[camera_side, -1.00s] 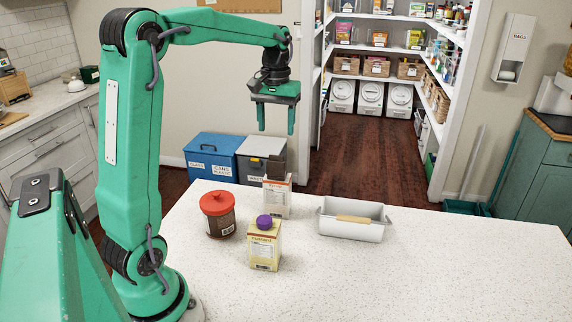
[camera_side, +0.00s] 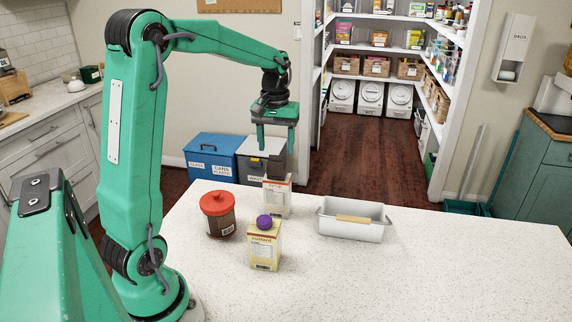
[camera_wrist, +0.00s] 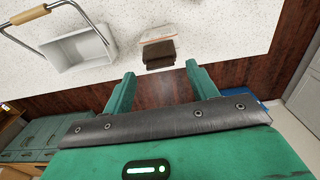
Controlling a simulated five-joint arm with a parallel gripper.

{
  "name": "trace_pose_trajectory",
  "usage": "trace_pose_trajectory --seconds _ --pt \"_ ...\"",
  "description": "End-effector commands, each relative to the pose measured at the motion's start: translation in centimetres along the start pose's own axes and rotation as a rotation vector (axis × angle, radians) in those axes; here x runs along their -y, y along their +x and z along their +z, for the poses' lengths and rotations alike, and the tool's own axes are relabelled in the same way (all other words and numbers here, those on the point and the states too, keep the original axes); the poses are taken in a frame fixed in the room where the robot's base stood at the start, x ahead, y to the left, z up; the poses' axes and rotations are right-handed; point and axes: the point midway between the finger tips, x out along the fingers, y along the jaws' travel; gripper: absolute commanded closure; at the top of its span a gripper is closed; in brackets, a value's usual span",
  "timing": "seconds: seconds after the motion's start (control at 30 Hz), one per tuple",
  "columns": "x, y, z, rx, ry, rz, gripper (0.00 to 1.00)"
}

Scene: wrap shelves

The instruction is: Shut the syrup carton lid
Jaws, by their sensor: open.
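The syrup carton (camera_side: 276,200) stands upright near the back edge of the counter, pale with an orange band. In the side view a dark flap, its lid (camera_side: 277,165), appears to stand up at its top, against the grey bin behind. The wrist view shows the carton (camera_wrist: 157,36) from above with the dark brown lid (camera_wrist: 160,56) on the side nearer my gripper. My gripper (camera_side: 276,146) is open and empty above the carton, apart from it. In the wrist view my fingers (camera_wrist: 161,86) are spread, with the lid just beyond them.
A brown jar with a red lid (camera_side: 217,205) stands left of the carton. A yellow custard carton with a purple cap (camera_side: 264,243) stands in front. A white tray with a wooden handle (camera_side: 351,228) is at the right. The counter's right side is clear.

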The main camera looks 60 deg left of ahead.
Motion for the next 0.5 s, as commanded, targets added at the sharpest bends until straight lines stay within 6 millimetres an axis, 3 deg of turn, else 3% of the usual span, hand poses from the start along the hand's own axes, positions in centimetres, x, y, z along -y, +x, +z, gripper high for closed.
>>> trace_pose_trajectory --seconds 0.2,0.5 --pt "0.0 2.0 0.0 0.001 0.0 0.0 0.42" --pt "0.0 2.5 0.0 0.0 0.0 0.0 0.42"
